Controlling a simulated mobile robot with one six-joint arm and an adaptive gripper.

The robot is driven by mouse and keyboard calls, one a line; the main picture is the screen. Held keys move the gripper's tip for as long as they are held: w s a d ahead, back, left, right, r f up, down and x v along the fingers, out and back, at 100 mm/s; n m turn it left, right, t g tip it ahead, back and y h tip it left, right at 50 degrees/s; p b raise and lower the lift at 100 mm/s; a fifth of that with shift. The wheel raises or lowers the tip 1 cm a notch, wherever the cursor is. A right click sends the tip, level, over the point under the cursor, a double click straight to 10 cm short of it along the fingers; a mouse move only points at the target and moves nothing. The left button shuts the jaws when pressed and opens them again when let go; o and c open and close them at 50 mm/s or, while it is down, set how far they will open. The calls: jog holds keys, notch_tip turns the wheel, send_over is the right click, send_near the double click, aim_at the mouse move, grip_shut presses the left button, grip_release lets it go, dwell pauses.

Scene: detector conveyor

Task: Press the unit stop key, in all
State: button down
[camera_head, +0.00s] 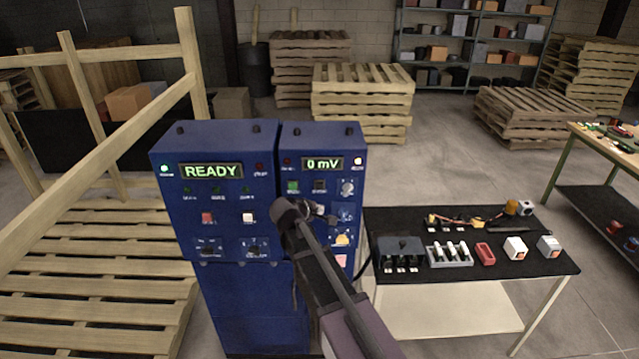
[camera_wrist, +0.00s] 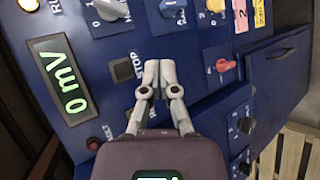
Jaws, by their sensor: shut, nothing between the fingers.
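The stop key is a dark square key (camera_wrist: 121,69) with "STOP" lettering beside it, on the blue panel in the wrist view. In the head view it shows as a small dark key (camera_head: 320,186) below the "0 mV" display (camera_head: 322,164) of the right blue unit. My gripper (camera_wrist: 160,66) has its pale fingertips together with nothing between them. In the wrist view the tips are just right of the key and do not cover it. Whether they touch the panel cannot be told. In the head view my gripper (camera_head: 318,208) is in front of the right unit, below the key.
A green key (camera_head: 293,187) and a grey knob (camera_head: 347,188) flank the stop key. A red knob (camera_wrist: 225,66) sticks out near the fingers. The left unit (camera_head: 215,225) reads "READY". A black-topped table (camera_head: 400,225) with parts stands at the right, a wooden rail (camera_head: 100,165) at the left.

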aim_at(322, 190)
jog(key=shift+w, duration=0.15)
dwell(0.3)
jog(key=shift+w, duration=4.3)
jog(key=shift+w+r, duration=0.1)
jog(key=shift+w, duration=0.85)
jog(key=shift+s, duration=0.95)
jog(key=shift+s, duration=0.1)
jog(key=shift+s, duration=2.4)
